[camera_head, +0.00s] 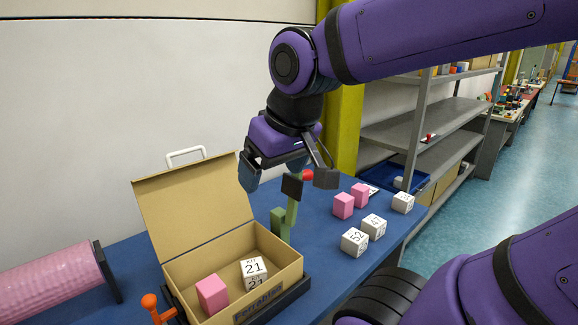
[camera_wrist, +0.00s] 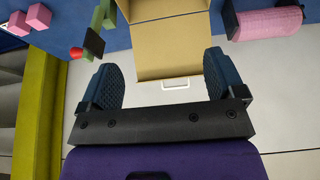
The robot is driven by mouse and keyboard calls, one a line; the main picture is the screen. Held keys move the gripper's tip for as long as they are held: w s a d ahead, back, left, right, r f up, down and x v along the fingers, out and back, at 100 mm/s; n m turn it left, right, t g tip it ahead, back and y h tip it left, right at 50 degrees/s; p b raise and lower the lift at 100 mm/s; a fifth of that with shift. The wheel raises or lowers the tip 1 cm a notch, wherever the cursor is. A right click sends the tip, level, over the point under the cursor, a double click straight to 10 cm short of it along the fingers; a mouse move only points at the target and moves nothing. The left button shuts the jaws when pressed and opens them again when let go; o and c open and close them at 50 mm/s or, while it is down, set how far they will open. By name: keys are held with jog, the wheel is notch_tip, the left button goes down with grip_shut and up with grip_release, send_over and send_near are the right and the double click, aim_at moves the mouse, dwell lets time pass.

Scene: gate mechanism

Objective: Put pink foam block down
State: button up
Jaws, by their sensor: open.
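One pink foam block (camera_head: 213,294) sits inside the open cardboard box (camera_head: 190,271), at the left, beside a white block marked 21 (camera_head: 253,268). Two more pink blocks (camera_head: 343,205) (camera_head: 360,194) stand on the blue table right of the box; pink blocks also show at the upper left of the wrist view (camera_wrist: 38,16). My gripper (camera_head: 283,182) is raised above the table, behind and right of the box. In the wrist view its two fingers (camera_wrist: 162,77) are wide apart with nothing held between them. The box lid stands open towards the wall.
White numbered blocks (camera_head: 355,241) stand near the table's right edge. A green post with a dark plate (camera_head: 291,188) and a red knob (camera_head: 307,175) stand near my gripper. A pink roll (camera_head: 52,281) and an orange handle (camera_head: 150,302) lie left of the box. Grey shelves (camera_head: 425,122) stand behind.

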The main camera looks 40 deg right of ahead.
jog(key=shift+s+d+r, duration=0.1)
jog(key=shift+s+r, duration=0.2)
jog(key=shift+s, duration=0.55)
jog(key=shift+s+d+r, duration=0.1)
jog(key=shift+s+r, duration=0.2)
jog(key=shift+s, duration=0.5)
